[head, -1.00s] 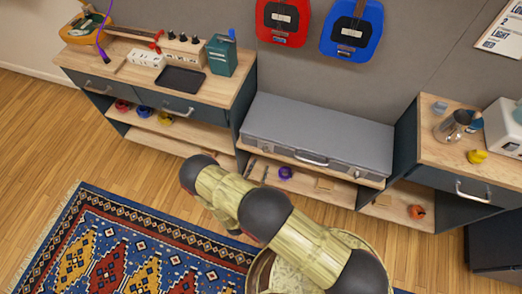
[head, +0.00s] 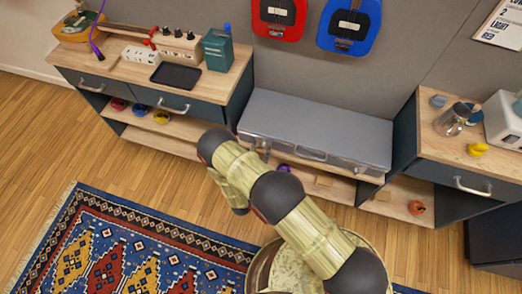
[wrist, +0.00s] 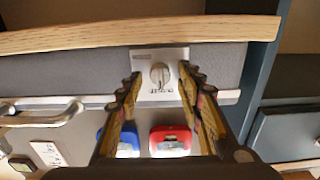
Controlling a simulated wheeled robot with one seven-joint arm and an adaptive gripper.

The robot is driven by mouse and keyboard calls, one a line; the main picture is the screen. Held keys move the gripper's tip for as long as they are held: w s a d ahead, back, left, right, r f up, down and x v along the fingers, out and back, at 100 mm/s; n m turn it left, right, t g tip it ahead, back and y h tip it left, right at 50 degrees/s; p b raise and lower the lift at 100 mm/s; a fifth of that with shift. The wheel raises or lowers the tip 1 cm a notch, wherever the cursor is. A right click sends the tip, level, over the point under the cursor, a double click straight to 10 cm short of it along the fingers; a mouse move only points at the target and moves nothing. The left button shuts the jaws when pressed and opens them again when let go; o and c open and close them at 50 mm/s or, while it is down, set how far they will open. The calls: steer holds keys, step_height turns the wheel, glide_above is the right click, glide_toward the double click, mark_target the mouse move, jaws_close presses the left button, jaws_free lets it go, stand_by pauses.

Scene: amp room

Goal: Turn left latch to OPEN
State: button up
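The grey case (head: 320,120) lies on the middle bench in the head view, with its handle and latches on its front. The wrist view is upside down. It shows a latch plate with a round turn knob (wrist: 160,74) on the case front, and the case handle (wrist: 40,118) at the left of the picture. Small lettering beside the knob is unreadable. My gripper (wrist: 161,80) is open, its fingers on either side of the knob plate with the knob in the gap. Whether they touch the plate is unclear. My arm hides the gripper in the head view.
The bench's wooden front edge (wrist: 100,35) runs close to the latch in the wrist view. An open shelf holding a purple roll (head: 284,169) is below the case. Dark cabinets (head: 220,108) stand left and right. A patterned rug (head: 110,250) covers the floor at the left.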

steer(key=shift+w, duration=0.1)
steer(key=shift+c, duration=1.1)
steer(key=c, duration=0.7)
jaws_close()
